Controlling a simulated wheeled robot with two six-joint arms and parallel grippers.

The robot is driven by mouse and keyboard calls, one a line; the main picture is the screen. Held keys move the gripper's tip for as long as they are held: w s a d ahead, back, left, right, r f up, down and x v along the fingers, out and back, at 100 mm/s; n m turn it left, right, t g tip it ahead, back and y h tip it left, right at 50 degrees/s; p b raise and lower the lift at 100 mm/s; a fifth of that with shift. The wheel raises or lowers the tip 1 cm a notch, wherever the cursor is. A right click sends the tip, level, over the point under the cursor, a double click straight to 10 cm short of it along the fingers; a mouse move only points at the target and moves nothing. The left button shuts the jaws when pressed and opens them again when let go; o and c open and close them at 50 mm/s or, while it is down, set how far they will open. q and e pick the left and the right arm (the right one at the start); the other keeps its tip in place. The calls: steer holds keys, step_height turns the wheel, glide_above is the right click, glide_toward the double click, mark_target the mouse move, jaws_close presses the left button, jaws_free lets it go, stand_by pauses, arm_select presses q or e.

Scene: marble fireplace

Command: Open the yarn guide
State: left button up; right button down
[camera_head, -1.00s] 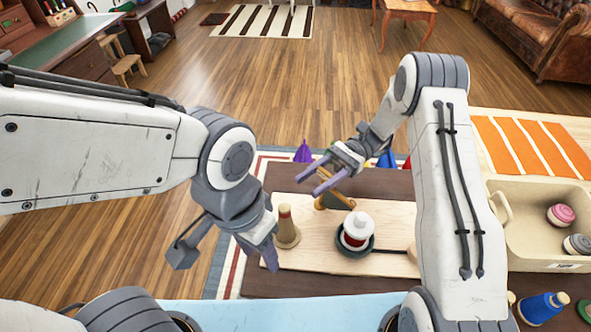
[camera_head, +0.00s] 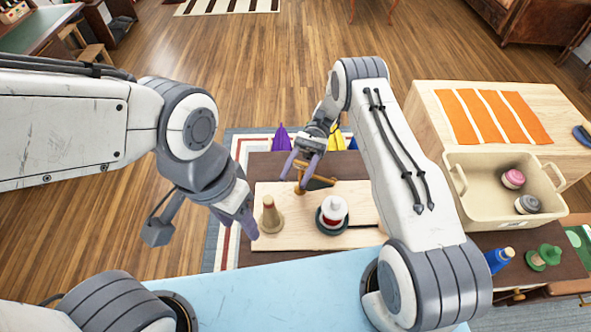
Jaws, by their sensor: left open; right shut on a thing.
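The yarn guide (camera_head: 319,183), a small golden-brown piece with an arm reaching right, stands at the back of a pale wooden board (camera_head: 353,191). My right gripper (camera_head: 299,174) points down at its left part, its purple fingers shut on it. The fingers partly hide the guide, and its exact angle is hard to tell. My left gripper (camera_head: 204,231) is open and empty, left of the board, with one finger near a wooden cone (camera_head: 270,214). A white spool with a red band (camera_head: 334,208) sits in a dark green holder on the board.
A beige bin (camera_head: 482,206) with pink and grey yarn balls stands at the right. A blue spool (camera_head: 499,258) and a green spool (camera_head: 543,257) are in front of it. Purple and yellow cones lie behind the board. My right arm crosses above the board's right side.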

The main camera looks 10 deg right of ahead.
steer(key=shift+c, duration=1.6)
jaws_free()
steer(key=s+d+r+p, duration=0.2)
steer(key=s+d+r, duration=0.5)
steer(key=d+r, duration=0.2)
step_height(320, 180, up, 2)
steer(key=shift+p, duration=0.4)
